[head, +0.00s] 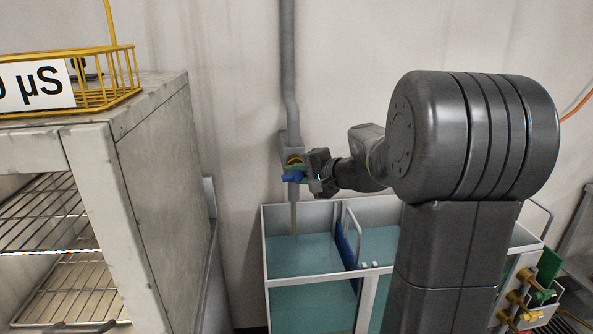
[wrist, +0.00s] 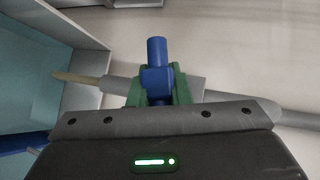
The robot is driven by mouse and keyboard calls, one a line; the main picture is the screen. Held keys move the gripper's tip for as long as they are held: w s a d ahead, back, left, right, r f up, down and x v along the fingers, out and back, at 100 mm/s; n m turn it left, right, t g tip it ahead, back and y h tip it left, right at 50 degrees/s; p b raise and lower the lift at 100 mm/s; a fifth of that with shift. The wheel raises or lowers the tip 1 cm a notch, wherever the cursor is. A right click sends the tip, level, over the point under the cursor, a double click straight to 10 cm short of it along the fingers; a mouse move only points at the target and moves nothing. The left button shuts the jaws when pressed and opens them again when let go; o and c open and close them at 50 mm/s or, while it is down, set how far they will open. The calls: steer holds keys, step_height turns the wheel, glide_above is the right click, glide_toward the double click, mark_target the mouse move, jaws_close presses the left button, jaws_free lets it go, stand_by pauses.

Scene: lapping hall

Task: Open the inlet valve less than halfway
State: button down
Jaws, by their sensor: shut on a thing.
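The inlet valve is on a grey vertical pipe (head: 289,60) on the wall, with a yellow ring (head: 293,160) at its body. Its blue handle (head: 291,177) points left in the head view; in the wrist view the blue handle (wrist: 157,55) stands up between two green fingertips. My gripper (head: 301,172) is shut on this handle, one green finger on each side in the wrist view (wrist: 158,90). A thin tan length (head: 294,218) hangs below the valve toward the tank; I cannot tell whether it is a spout or flowing liquid. The fingers hide the handle's base.
A divided white-framed tank (head: 264,245) with teal liquid stands below the valve, with a blue divider (head: 346,244) in it. A grey cabinet with wire shelves (head: 165,170) stands close on the left, a yellow basket (head: 110,95) on top. Yellow and green fittings (head: 520,300) are at lower right.

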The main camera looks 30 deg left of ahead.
steer(key=shift+f+n+h+p, duration=0.1)
steer(key=shift+n+h+p, duration=0.35)
steer(key=shift+h, duration=0.25)
steer(key=c, duration=1.3)
jaws_free()
steer(key=shift+c, duration=0.2)
steer(key=v, duration=1.4)
steer(key=shift+b, duration=0.35)
steer(key=shift+s+f, duration=0.1)
steer(key=shift+f, duration=0.05)
